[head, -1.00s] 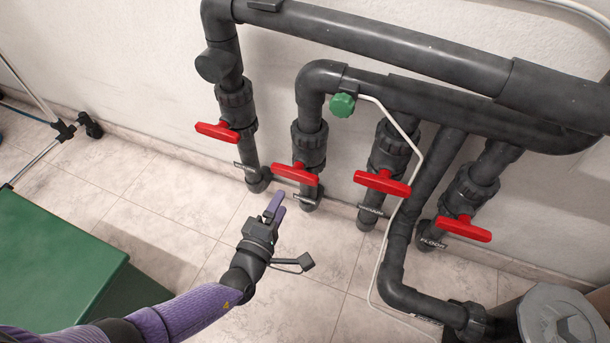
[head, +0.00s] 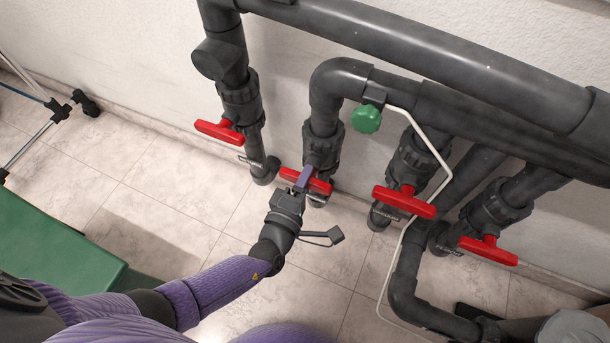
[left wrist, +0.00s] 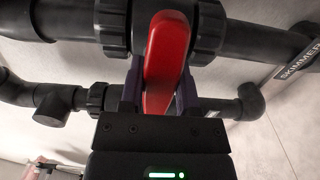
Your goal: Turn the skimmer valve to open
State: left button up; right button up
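The skimmer valve has a red handle (head: 318,186) on a dark vertical pipe, second from the left in the head view. The handle lies crosswise to its pipe. In the left wrist view, a label reading SKIMMER (left wrist: 300,62) is at the right. My left gripper (head: 304,178) is at this handle, its purple fingers covering part of it. In the left wrist view, the red handle (left wrist: 167,65) lies between the fingers, one on each side, with a small gap showing near its lower end. The fingers look open around it. My right gripper is not in view.
Other red valve handles are at the left (head: 219,132), centre right (head: 404,201) and far right (head: 488,250). A green knob (head: 366,119) and a thin white hose (head: 437,155) are near the pipes. A green box (head: 60,240) stands at lower left. Tiled floor is clear between.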

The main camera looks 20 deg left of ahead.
pick_arm(q)
grip_shut()
jog(key=shift+n, duration=0.4)
jog(key=n, duration=0.3)
jog(key=shift+n, duration=0.4)
jog(key=n, duration=0.4)
jog(key=shift+n, duration=0.3)
jog(key=n, duration=0.4)
jog(key=shift+f+n, duration=0.1)
jog(key=shift+n, duration=2.4)
